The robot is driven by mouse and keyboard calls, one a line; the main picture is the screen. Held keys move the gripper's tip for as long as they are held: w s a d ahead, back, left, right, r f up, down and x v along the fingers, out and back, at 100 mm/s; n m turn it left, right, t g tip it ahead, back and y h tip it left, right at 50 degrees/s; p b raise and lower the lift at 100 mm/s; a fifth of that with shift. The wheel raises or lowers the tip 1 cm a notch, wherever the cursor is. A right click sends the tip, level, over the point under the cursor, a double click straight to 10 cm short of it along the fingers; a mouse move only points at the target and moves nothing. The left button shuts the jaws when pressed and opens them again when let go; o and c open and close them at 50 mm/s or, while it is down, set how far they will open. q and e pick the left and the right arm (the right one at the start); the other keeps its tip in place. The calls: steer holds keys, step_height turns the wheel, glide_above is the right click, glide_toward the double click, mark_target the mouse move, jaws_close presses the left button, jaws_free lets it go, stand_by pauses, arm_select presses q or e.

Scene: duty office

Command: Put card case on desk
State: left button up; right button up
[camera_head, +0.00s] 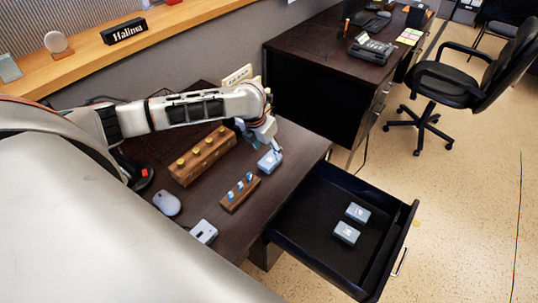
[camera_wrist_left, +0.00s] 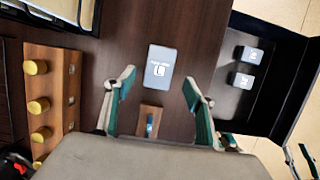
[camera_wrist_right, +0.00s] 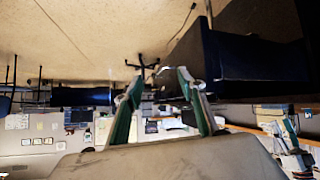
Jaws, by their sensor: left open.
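A light blue-grey card case (camera_head: 270,160) lies on the dark desk (camera_head: 292,150) near its right edge. In the left wrist view the case (camera_wrist_left: 160,66) lies flat, ahead of and between my fingertips. My left gripper (camera_head: 274,146) is open just above the case; in its wrist view both fingers (camera_wrist_left: 158,80) stand apart. Two similar cases (camera_head: 358,213) (camera_head: 346,233) lie in the open drawer (camera_head: 305,213). My right gripper (camera_wrist_right: 158,82) is open and empty in its own wrist view, and does not show in the head view.
A wooden block with yellow knobs (camera_head: 203,153) and a smaller one with blue pieces (camera_head: 240,193) stand left of the case. A mouse (camera_head: 166,203) and a grey-white box (camera_head: 204,232) lie nearer. A second desk (camera_head: 310,45) and black chair (camera_head: 445,85) stand beyond.

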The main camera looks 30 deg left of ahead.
arm_select(q)
steer(key=v, duration=0.6)
steer(key=shift+f, duration=0.1)
stand_by(0.4)
